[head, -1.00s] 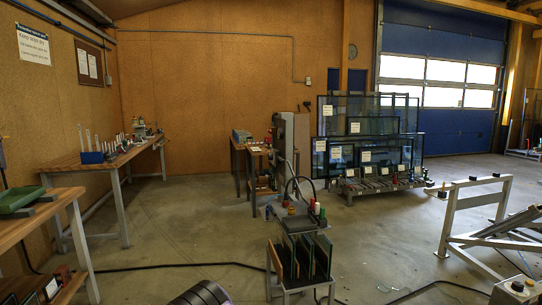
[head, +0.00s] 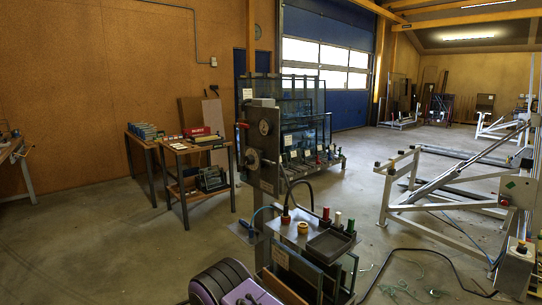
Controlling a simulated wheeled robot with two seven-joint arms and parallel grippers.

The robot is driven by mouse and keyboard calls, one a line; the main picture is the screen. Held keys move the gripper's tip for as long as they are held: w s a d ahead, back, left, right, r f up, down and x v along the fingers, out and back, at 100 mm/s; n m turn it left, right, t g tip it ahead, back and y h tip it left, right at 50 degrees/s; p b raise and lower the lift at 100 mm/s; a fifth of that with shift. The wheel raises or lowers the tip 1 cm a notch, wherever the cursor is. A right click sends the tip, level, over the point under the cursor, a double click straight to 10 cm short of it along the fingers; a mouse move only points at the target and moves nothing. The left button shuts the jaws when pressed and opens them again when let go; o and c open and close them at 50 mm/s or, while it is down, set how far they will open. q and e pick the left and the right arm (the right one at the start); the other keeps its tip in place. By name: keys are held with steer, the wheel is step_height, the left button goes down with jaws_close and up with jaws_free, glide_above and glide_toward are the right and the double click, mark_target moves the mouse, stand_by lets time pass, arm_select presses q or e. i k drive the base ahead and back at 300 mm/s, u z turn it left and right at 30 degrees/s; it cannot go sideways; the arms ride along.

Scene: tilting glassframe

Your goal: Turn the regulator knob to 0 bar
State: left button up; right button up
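A tall dark grey machine column (head: 266,178) stands near the middle of the head view. A small round dial-like part (head: 264,127) is on its upper face, and a larger pale round hub (head: 252,159) sits lower. A red-ended lever (head: 242,125) sticks out on the left. I cannot tell which part, if any, is the regulator knob, and no bar scale is readable. Neither of my grippers is in view.
A stand with a black tray (head: 328,243) and small coloured bottles is in front of the column. A white tilting frame (head: 410,205) and a control box (head: 519,192) are at right. A cable (head: 425,250) and glass shards (head: 400,292) lie on the floor.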

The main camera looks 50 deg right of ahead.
mark_target(249, 160)
steer(key=z, duration=0.9)
steer(key=i, duration=1)
steer(key=z, duration=1.2)
